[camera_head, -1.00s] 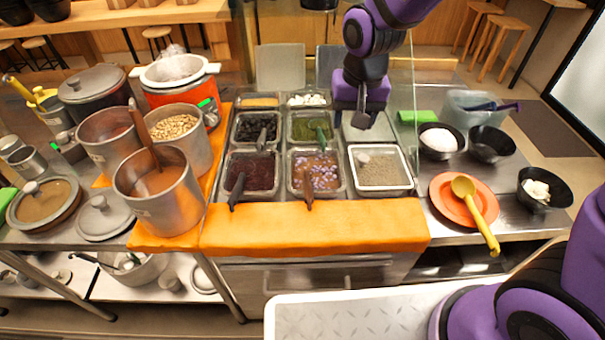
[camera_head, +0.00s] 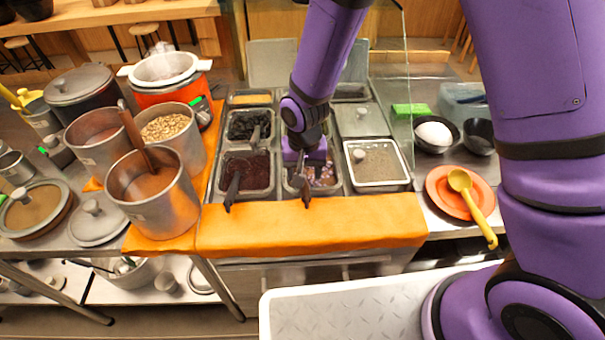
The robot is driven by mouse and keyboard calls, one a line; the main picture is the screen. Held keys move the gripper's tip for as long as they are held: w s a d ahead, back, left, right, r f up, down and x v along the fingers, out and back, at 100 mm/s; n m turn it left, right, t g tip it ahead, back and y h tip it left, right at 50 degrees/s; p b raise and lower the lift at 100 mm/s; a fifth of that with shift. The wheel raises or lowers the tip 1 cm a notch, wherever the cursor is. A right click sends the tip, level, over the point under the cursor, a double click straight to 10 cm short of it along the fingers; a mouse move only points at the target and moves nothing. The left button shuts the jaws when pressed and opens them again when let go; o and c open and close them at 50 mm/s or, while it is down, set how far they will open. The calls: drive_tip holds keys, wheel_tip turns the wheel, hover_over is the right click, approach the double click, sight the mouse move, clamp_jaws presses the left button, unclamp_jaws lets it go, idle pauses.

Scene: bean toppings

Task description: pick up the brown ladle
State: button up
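A small ladle with a dark brown handle (camera_head: 306,194) stands in the front middle topping tray (camera_head: 341,188), its handle leaning over the tray's front edge. My gripper (camera_head: 299,179) points down over this tray, right at the ladle's handle. The purple gripper body hides much of the tray and the ladle's upper part. Whether the fingers touch or close on the handle cannot be told. A larger brown-handled ladle (camera_head: 133,130) stands tilted in the front metal pot (camera_head: 170,208) of brown liquid at the left, well apart from my gripper.
Neighbouring trays hold dark red beans (camera_head: 250,170) with a black-handled ladle (camera_head: 233,187) and grey grains (camera_head: 377,163). An orange cloth (camera_head: 310,230) covers the counter's front. A yellow ladle (camera_head: 474,205) lies on an orange plate (camera_head: 437,190) at right.

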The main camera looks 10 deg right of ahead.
sight(305, 186)
drive_tip(key=shift+s+f, duration=0.15)
drive_tip(key=shift+f, duration=1.2)
drive_tip(key=shift+s+f, duration=0.15)
drive_tip(key=shift+f, duration=1.2)
drive_tip(key=shift+c, duration=0.2)
clamp_jaws()
